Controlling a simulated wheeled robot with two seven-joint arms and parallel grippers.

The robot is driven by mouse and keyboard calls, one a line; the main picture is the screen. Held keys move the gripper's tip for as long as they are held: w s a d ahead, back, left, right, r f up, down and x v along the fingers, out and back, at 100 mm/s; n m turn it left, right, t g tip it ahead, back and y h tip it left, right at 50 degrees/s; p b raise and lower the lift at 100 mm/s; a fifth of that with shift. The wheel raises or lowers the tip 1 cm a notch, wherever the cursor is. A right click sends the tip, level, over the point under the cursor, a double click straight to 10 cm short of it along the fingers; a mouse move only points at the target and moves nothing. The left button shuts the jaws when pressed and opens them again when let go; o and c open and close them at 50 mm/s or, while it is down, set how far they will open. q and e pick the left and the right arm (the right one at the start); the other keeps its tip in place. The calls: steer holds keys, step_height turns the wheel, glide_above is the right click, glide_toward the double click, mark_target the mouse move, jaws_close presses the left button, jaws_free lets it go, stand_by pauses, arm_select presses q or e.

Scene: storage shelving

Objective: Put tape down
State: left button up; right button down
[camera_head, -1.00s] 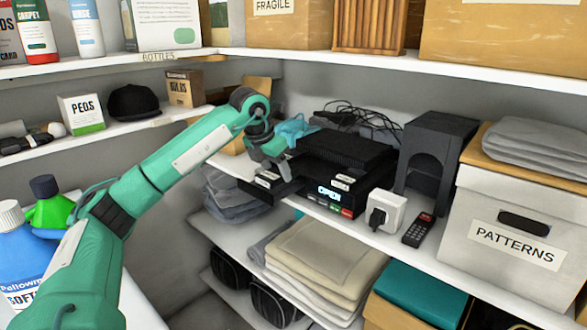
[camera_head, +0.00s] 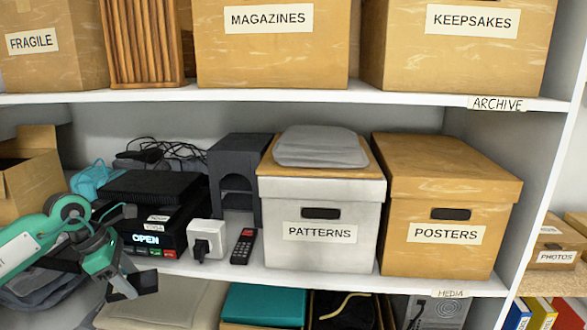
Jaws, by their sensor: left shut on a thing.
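My left gripper (camera_head: 122,282) is at the lower left of the head view, in front of the shelf edge and the black video player. It is shut on a dark thing that I take to be the tape (camera_head: 144,281). Only a small part of it shows, and the fingers hide the rest. The video player (camera_head: 148,253) stands on the middle shelf with "OPEN" on its display. White labels show at its front above the display. My right gripper is not in view.
A white plug adapter (camera_head: 206,239) and a remote (camera_head: 243,246) lie right of the player. A dark speaker-like stand (camera_head: 238,160), a PATTERNS box (camera_head: 320,252) and a POSTERS box (camera_head: 446,255) fill the shelf. Folded cloth (camera_head: 165,306) and a teal-lidded box (camera_head: 262,304) are below.

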arm_select(q)
steer(key=s+d+f+m+g+y, duration=0.4)
steer(key=s+d+f+m, duration=1)
steer(key=m, duration=0.9)
steer(key=shift+d+f+g, duration=0.25)
steer(key=shift+d+g, duration=0.95)
steer(key=shift+s, duration=0.15)
